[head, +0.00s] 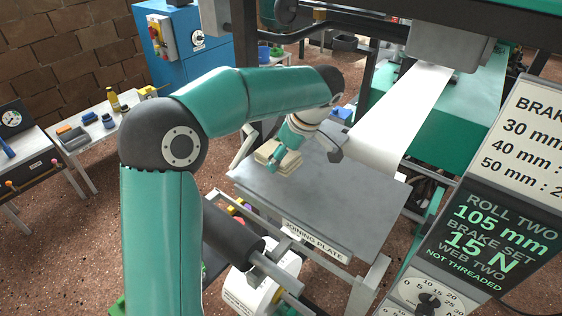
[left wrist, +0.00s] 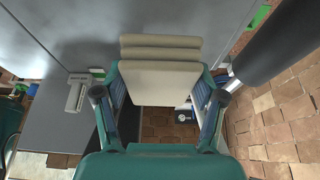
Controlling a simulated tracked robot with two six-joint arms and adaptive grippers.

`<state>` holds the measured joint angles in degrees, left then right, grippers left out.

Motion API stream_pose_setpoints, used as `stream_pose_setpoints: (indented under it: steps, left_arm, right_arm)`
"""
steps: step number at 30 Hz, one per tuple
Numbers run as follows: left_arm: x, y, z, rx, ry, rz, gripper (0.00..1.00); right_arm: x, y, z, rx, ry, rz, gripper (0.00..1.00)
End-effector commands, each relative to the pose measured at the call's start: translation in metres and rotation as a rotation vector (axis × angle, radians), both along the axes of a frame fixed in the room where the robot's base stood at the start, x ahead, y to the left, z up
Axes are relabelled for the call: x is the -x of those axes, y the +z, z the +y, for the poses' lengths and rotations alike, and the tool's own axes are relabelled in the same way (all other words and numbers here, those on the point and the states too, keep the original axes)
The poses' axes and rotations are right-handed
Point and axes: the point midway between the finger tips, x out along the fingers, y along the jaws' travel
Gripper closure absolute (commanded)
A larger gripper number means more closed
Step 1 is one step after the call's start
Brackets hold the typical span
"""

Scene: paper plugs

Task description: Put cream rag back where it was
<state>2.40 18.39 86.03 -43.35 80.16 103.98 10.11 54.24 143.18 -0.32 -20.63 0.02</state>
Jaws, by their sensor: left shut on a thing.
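The cream rag (head: 271,154) is a folded, layered pad. It shows large in the left wrist view (left wrist: 160,78), between the two fingers. My left gripper (head: 279,163) is shut on it, over the left part of the grey joining plate (head: 340,200). In the left wrist view the gripper (left wrist: 160,100) has a finger on each side of the rag. I cannot tell whether the rag touches the plate. My right gripper is not in view.
A white paper web (head: 400,125) hangs down to the plate's back right. A sign panel (head: 490,200) stands at the right. A side table (head: 95,130) with small items is at the left, before a blue cabinet (head: 180,50). The plate's front and right are clear.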

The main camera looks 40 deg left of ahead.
Motion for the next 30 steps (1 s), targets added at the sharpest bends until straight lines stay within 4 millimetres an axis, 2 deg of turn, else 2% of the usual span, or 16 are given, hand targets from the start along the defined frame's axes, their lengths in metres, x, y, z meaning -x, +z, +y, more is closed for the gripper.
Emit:
stream_pose_setpoints:
  steps: [1, 5, 15, 25, 26, 30]
  left_arm:
    - [0.001, 0.001, 0.007, 0.000, 0.003, 0.000, 0.68]
    - [0.002, -0.001, 0.013, 0.000, 0.000, 0.000, 0.68]
    - [0.002, -0.035, 0.013, 0.000, 0.000, 0.000, 0.68]
    - [0.001, -0.039, 0.013, 0.000, 0.001, -0.001, 0.68]
    - [0.001, -0.037, 0.013, 0.000, 0.001, -0.001, 0.25]
    - [0.001, -0.037, 0.013, 0.000, 0.001, -0.001, 0.05]
  right_arm:
    - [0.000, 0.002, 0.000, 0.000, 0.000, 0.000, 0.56]
    - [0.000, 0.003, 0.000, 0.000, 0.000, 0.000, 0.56]
    - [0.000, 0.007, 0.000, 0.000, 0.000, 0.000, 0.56]
    - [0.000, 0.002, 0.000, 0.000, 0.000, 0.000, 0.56]
    - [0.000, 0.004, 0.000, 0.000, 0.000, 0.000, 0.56]
    - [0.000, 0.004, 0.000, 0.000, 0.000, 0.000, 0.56]
